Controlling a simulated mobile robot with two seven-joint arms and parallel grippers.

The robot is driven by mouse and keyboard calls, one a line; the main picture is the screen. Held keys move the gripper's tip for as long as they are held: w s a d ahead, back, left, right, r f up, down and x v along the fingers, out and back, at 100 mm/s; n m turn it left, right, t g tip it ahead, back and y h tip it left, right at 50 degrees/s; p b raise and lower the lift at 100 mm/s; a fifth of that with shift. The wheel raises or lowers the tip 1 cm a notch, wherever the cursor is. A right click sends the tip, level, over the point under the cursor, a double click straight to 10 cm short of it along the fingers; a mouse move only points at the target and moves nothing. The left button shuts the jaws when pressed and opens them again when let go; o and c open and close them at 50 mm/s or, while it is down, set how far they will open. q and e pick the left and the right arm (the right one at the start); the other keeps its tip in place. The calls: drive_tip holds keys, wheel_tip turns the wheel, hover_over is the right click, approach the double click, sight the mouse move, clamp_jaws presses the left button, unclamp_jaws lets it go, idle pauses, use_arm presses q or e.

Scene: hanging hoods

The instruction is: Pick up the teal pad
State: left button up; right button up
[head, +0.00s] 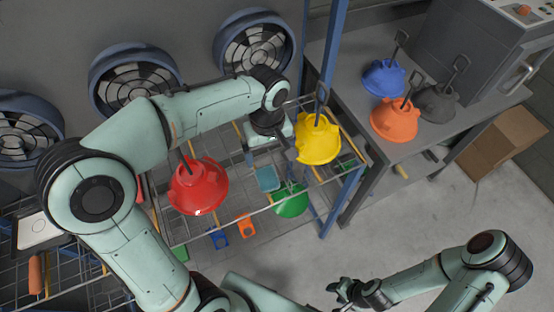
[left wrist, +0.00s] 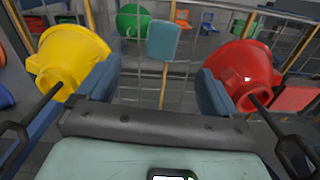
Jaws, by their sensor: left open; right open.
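The teal pad (head: 267,179) is a small flat rounded square in the wire rack, between the red hood and the yellow hood. It also shows upright in the left wrist view (left wrist: 163,41), beyond the gap between my left fingers and apart from them. My left gripper (head: 274,148) is open and empty above the rack, just above the pad in the head view; its two blue-grey fingers show in the left wrist view (left wrist: 157,85). My right gripper (head: 345,290) is open and empty over the floor at bottom right.
A red hood (head: 198,186) and a yellow hood (head: 318,139) hang on either side of the pad. A green hood (head: 290,200) lies lower, below it. Rack wires and a blue post (head: 341,205) stand close. Blue, orange and dark hoods sit on a grey bench (head: 345,60).

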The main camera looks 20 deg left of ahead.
use_arm(q)
hover_over(267, 176)
drive_tip(key=f, duration=0.5)
drive_tip(key=d+f, duration=0.1)
drive_tip(key=f, duration=0.1)
drive_tip(key=shift+s+f+b, duration=0.2)
drive_tip(key=shift+f+b, duration=0.15)
drive_tip(key=shift+w+a+f, duration=0.1)
drive_tip(key=shift+w+f, duration=0.05)
drive_tip(key=shift+f, duration=0.3)
drive_tip(key=f, duration=0.5)
drive_tip(key=shift+w+a, duration=0.1)
drive_tip(key=shift+a, duration=0.3)
drive_tip(key=shift+r, duration=0.1)
drive_tip(key=c, duration=1)
